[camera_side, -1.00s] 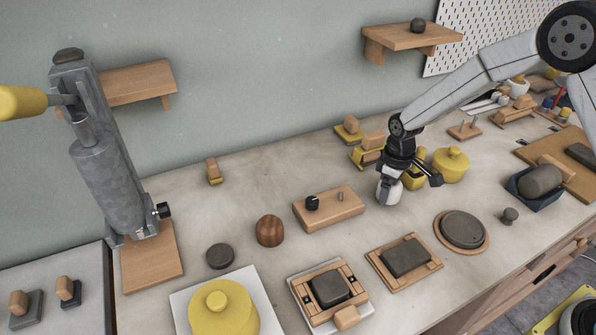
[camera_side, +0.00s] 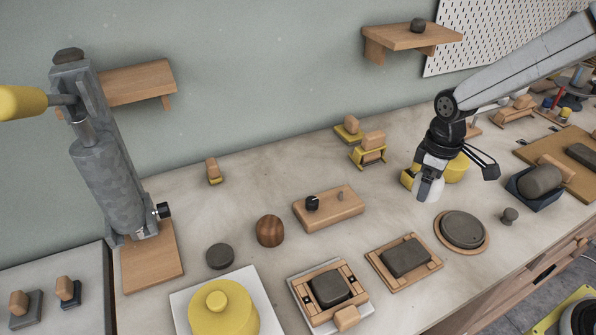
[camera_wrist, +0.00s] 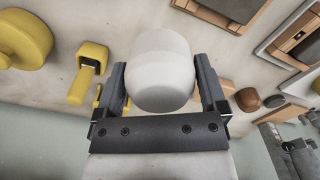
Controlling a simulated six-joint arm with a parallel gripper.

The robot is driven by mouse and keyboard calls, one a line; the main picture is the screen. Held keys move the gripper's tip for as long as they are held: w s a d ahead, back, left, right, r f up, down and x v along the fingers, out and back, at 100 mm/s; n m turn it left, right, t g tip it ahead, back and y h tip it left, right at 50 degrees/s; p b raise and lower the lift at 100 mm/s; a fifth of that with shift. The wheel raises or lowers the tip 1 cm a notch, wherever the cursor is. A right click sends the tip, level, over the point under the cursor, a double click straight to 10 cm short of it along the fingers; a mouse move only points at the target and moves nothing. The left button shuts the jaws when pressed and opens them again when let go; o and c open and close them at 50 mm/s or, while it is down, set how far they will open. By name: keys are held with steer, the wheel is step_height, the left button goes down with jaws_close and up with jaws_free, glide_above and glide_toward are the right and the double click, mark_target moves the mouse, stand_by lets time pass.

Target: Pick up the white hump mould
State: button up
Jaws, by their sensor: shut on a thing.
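The white hump mould (camera_wrist: 160,70) is a rounded, pale dome between the two dark fingers of my gripper (camera_wrist: 163,82) in the wrist view. The fingers are shut on its sides. In the side view, my gripper (camera_side: 430,178) points down over the right part of the table, and the mould (camera_side: 428,190) shows below it as a small white shape. It appears to be held above the table. The fingers partly cover its sides.
A yellow lidded form (camera_side: 456,170) stands just behind my gripper, and a yellow tool (camera_side: 407,178) lies at its left. A round dark slab on a wooden disc (camera_side: 463,229) lies in front. A wooden block with knobs (camera_side: 330,212) stands left, with bare table between.

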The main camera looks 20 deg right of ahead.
steer(key=shift+s+r, duration=0.35)
steer(key=shift+s, duration=0.4)
steer(key=shift+s+r, duration=0.3)
steer(key=shift+s, duration=0.4)
steer(key=shift+s+r, duration=0.35)
steer(key=shift+s, duration=0.4)
